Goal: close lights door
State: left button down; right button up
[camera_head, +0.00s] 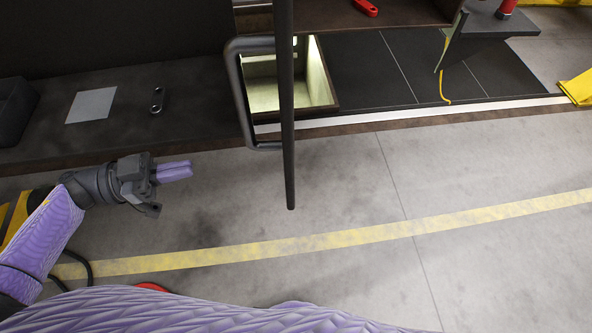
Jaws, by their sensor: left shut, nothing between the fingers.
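A thin dark door (286,120) stands open, seen almost edge-on, and points out toward me. A dark bar handle (239,95) sticks out from its left face. Behind it is a lit, pale, box-like compartment (317,75), partly hidden by the door and the handle. My left gripper (190,170) is at the left, over the grey floor in the picture. Its purple fingers are together with nothing between them. It is left of the door and handle, with a clear gap to both. My right gripper is out of view.
A dark ledge (190,125) at left carries a pale sheet (91,105), a small metal link (157,100) and a dark bin (15,110). A red tool (366,7) lies at the top. A dark bracket (485,30) and yellow hook (443,88) are at right.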

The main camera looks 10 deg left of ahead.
pick_arm(q)
jog(key=d+r+m+g+p, duration=0.1)
jog(key=d+r+g+p, duration=0.1)
jog(key=d, duration=1.2)
jog(key=shift+w+d+m+g+h, duration=0.2)
jog(key=shift+d+m+g+h, duration=0.1)
jog(key=shift+m+g, duration=0.15)
